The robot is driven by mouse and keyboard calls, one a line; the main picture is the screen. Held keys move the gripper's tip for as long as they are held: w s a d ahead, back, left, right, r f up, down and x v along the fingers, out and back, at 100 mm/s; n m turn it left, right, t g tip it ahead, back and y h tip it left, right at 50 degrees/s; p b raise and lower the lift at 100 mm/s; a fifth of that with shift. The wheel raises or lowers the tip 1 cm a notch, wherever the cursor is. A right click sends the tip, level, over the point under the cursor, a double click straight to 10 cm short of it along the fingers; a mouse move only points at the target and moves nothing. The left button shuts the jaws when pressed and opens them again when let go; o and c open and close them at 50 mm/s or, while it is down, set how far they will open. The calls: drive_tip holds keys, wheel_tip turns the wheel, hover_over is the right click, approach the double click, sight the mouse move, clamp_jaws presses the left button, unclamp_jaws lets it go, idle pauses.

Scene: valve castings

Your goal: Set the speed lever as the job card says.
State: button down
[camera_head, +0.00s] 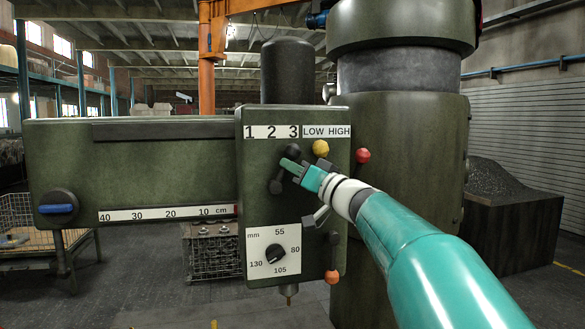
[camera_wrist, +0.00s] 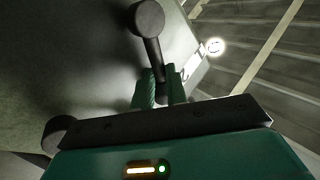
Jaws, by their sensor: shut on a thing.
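A dark lever (camera_head: 276,187) with rounded ends is on the front of the green machine head, below the plate marked 1 2 3 (camera_head: 271,132). Its upper end (camera_head: 292,150) lies below the 3 and its lower end lies down and left. My gripper (camera_head: 288,166) reaches in from the right and is shut on the lever between those ends. In the wrist view, a round black knob (camera_wrist: 147,18) and its stem run down between the green fingers of the gripper (camera_wrist: 162,88). I see no job card in either view.
A yellow knob (camera_head: 320,148) is just right of my gripper, below the LOW HIGH plate (camera_head: 327,132). A red knob (camera_head: 362,156) and an orange knob (camera_head: 331,277) stick out at the right side. A mm dial (camera_head: 275,253) is below. The thick column (camera_head: 400,150) stands behind.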

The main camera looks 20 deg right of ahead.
drive_tip(key=c, duration=1.4)
unclamp_jaws()
drive_tip(key=shift+w+d, duration=0.1)
drive_tip(key=v, duration=1.4)
